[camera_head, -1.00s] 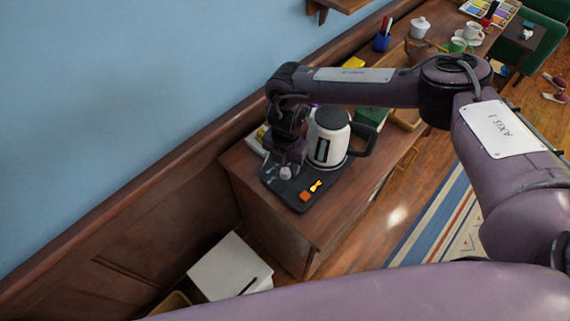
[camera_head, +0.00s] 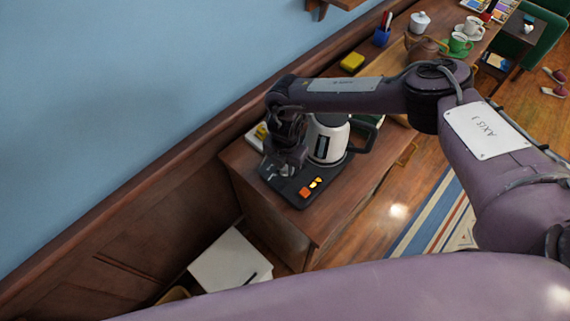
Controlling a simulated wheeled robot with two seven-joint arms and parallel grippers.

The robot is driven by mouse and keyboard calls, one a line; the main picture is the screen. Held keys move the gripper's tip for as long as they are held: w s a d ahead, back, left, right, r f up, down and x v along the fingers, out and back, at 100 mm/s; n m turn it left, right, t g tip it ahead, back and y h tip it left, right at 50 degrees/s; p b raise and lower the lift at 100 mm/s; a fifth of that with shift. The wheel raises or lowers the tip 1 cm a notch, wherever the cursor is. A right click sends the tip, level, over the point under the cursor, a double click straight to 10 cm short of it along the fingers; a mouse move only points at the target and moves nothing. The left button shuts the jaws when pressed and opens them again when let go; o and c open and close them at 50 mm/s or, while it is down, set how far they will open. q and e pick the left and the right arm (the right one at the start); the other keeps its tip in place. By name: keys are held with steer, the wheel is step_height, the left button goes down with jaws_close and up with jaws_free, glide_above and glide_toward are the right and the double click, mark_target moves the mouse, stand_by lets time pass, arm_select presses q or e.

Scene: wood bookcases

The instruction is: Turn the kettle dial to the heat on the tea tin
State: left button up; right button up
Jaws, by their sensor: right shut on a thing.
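The white kettle (camera_head: 327,140) with a black handle stands upright on its dark base (camera_head: 291,198) at the end of the wooden counter. Small orange and yellow lit marks (camera_head: 306,192) glow on the base. My right gripper (camera_head: 285,168) points down over the base, left of the kettle. It is shut on the pale dial (camera_head: 284,172), which is mostly covered by the fingers, so its setting cannot be read. No tea tin can be made out for sure; a green thing (camera_head: 375,121) shows partly behind the kettle handle. My left gripper is not in view.
The counter (camera_head: 330,213) runs to the upper right, with a yellow block (camera_head: 351,61), a blue pen cup (camera_head: 382,37), a brown teapot (camera_head: 424,46) and cups. A white board or box (camera_head: 230,261) lies below. The blue wall (camera_head: 130,80) is close on the left.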

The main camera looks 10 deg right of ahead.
steer(key=shift+f+n+b, duration=0.15)
steer(key=shift+n+b, duration=0.95)
steer(key=shift+b, duration=0.15)
steer(key=n+b, duration=0.3)
steer(key=shift+n, duration=0.3)
steer(key=n+b, duration=0.8)
steer(key=shift+n, duration=0.4)
steer(key=shift+r+n+b, duration=0.2)
steer(key=shift+n+b, duration=0.8)
steer(key=shift+n, duration=0.5)
steer(key=o, duration=1)
